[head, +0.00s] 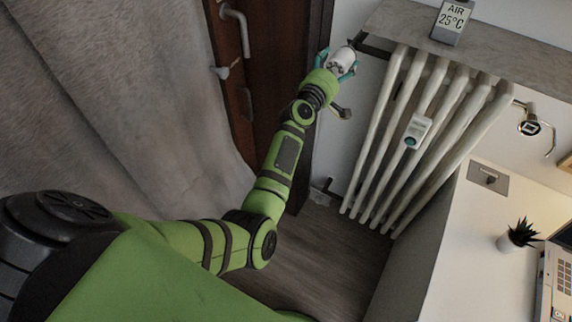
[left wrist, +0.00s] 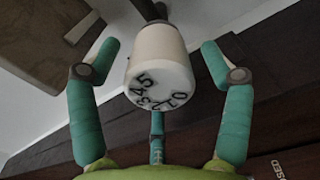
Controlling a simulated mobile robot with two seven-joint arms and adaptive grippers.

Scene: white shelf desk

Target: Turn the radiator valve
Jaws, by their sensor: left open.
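The radiator valve (head: 343,58) is a white cylindrical knob at the upper left end of the radiator (head: 400,150). In the left wrist view the valve (left wrist: 160,70) shows its numbered end face towards the camera, with a dark stem behind it. My left gripper (head: 336,64) is at the valve, its teal fingers open around it. In the left wrist view one finger of the left gripper (left wrist: 158,70) stands at each side with a visible gap, and a third finger shows below, partly behind the knob. My right gripper is not in view.
A grey shelf (head: 490,50) with an air temperature display (head: 452,20) runs above the radiator. A white meter (head: 417,130) sits on the radiator's front. A brown door (head: 270,75) and grey curtain (head: 120,90) are left. A white desk (head: 475,250) with a plant (head: 517,236) is right.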

